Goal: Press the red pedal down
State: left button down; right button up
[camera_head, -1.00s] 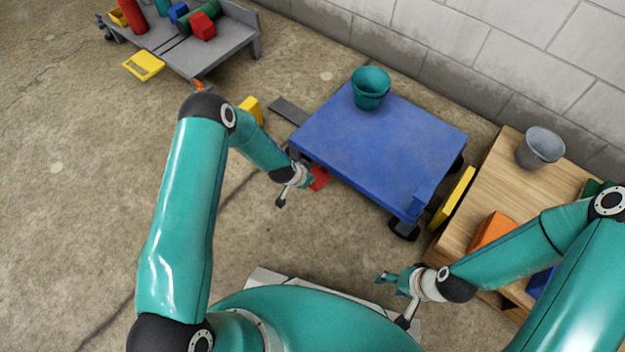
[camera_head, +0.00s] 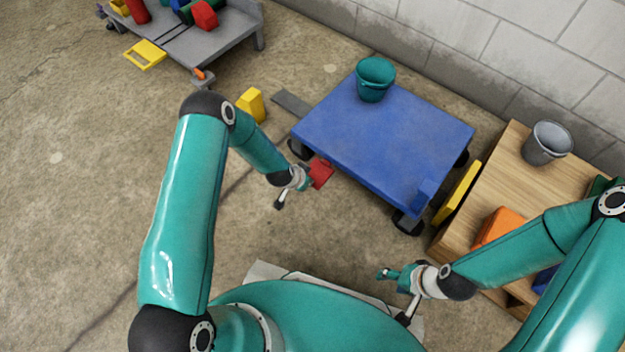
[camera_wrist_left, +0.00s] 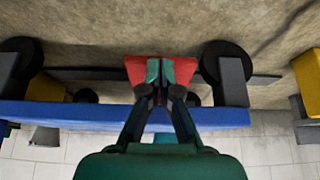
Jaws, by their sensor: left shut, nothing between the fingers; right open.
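The red pedal (camera_head: 321,173) sticks out low at the near left edge of the blue cart (camera_head: 375,140). My left gripper (camera_head: 307,183) is shut and empty, right beside the pedal in the head view. In the left wrist view the shut fingertips (camera_wrist_left: 160,72) lie in front of the red pedal (camera_wrist_left: 136,70), which shows on both sides of them and is partly hidden. I cannot tell whether they touch it. My right gripper (camera_head: 386,275) is open and empty, near my base and away from the cart.
A teal bucket (camera_head: 375,82) stands on the cart. A yellow block (camera_head: 252,105) and a grey strip (camera_head: 291,103) lie left of it. A wooden table (camera_head: 490,180) with a grey bucket (camera_head: 547,143) stands right. A grey trolley (camera_head: 232,35) is far left.

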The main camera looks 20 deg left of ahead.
pick_arm(q)
jog(key=shift+s+f+b, duration=0.1)
jog(key=shift+f+b, duration=0.45)
jog(key=shift+f, duration=0.55)
jog(key=s+a+r+p, duration=0.3)
jog(key=s+r+p, duration=0.3)
jog(key=s+r, duration=0.2)
jog(key=shift+s+a+p, duration=0.25)
jog(key=shift+s+p, duration=0.1)
jog(key=shift+s, duration=0.45)
jog(key=shift+r, duration=0.1)
